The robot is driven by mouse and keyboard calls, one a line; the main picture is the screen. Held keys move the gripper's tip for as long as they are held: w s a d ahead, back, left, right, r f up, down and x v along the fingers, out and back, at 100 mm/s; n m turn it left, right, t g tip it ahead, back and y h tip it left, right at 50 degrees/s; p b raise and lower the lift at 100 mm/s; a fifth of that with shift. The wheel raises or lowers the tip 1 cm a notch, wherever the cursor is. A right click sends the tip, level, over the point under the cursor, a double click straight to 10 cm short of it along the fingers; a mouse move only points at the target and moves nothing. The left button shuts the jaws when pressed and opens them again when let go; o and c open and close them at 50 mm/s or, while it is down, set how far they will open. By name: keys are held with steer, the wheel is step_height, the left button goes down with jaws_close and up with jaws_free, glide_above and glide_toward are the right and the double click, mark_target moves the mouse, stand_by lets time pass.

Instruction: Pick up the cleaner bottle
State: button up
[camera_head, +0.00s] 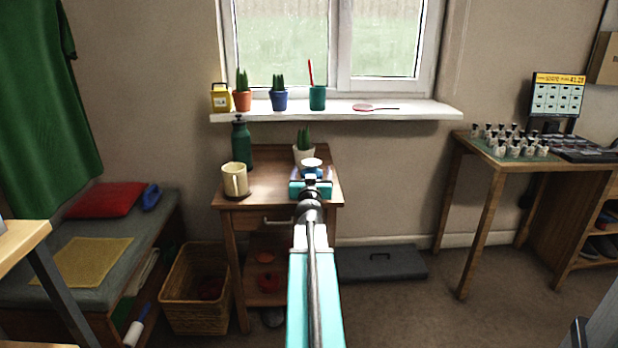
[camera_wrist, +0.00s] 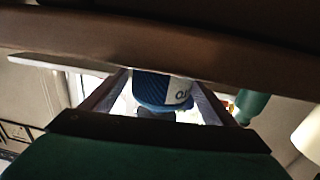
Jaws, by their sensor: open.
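My gripper (camera_head: 311,187) is over the front right of the small wooden table, reaching away from me. In the wrist view, which looks upside down, its two fingers (camera_wrist: 162,95) are apart, with a blue container (camera_wrist: 160,88) bearing a white, partly lettered label between or just beyond them. This may be the cleaner bottle; I cannot tell whether the fingers touch it. In the head view my gripper hides most of it. A dark green bottle (camera_head: 242,148) stands at the table's back left and also shows in the wrist view (camera_wrist: 251,106).
A cream mug (camera_head: 235,180) stands at the left of the wooden table (camera_head: 270,190). A cactus in a white pot (camera_head: 303,155) is behind my gripper. The window sill (camera_head: 430,112) above holds pots, a yellow box and a red-rimmed racket-like item.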

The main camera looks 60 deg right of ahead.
steer(key=shift+x, duration=1.45)
steer(key=shift+a, duration=0.1)
steer(key=shift+w, duration=0.1)
steer(key=c, duration=1.4)
